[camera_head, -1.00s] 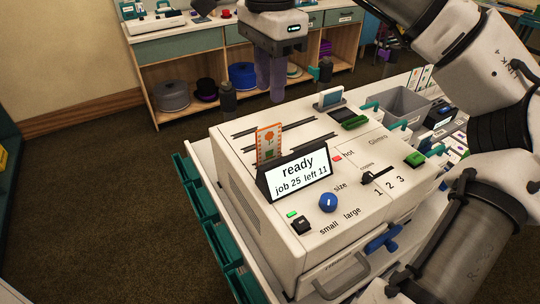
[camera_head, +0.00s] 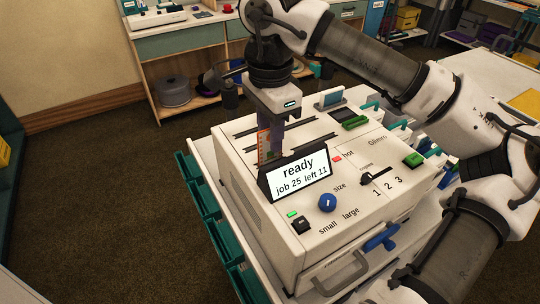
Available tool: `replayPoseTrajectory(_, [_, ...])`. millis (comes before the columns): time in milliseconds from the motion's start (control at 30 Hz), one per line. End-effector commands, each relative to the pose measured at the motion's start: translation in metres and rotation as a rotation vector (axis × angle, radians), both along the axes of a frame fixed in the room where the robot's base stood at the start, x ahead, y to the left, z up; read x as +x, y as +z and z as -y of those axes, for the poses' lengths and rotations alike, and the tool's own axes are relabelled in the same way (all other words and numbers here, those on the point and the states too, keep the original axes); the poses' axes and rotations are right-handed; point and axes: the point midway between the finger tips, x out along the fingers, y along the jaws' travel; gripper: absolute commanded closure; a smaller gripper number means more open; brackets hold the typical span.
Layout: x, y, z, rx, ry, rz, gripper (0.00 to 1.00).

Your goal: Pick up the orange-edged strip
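The orange-edged strip (camera_head: 262,147) stands upright in the top of a white machine (camera_head: 243,173), behind its tilted display. Only its left part shows; my gripper covers the rest, and the display hides its foot. My gripper (camera_head: 274,150) points down at the strip, with its fingers overlapping the strip's right side in this view. The fingers look dark and lie in line, so I cannot tell whether they are apart or closed on the strip.
The display (camera_head: 297,176) reads "ready, job 25 left 11" and stands just in front of the strip. The machine's top carries a blue knob (camera_head: 327,203), a black slider (camera_head: 377,176) and a green button (camera_head: 413,160). Shelves (camera_head: 185,50) stand behind.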

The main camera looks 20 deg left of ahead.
Motion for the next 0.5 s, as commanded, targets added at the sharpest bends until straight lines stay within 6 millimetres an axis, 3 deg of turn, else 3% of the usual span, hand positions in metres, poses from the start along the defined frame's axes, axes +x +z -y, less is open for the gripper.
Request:
replayPoseTrajectory(33, [0.0, 0.0001, 0.0, 0.0, 0.0, 0.0, 0.72])
replayPoseTrajectory(233, [0.0, 0.0003, 0.0, 0.0, 0.0, 0.0, 0.98])
replayPoseTrajectory(500, [0.0001, 0.0005, -0.0001, 0.0, 0.0, 0.0, 1.0])
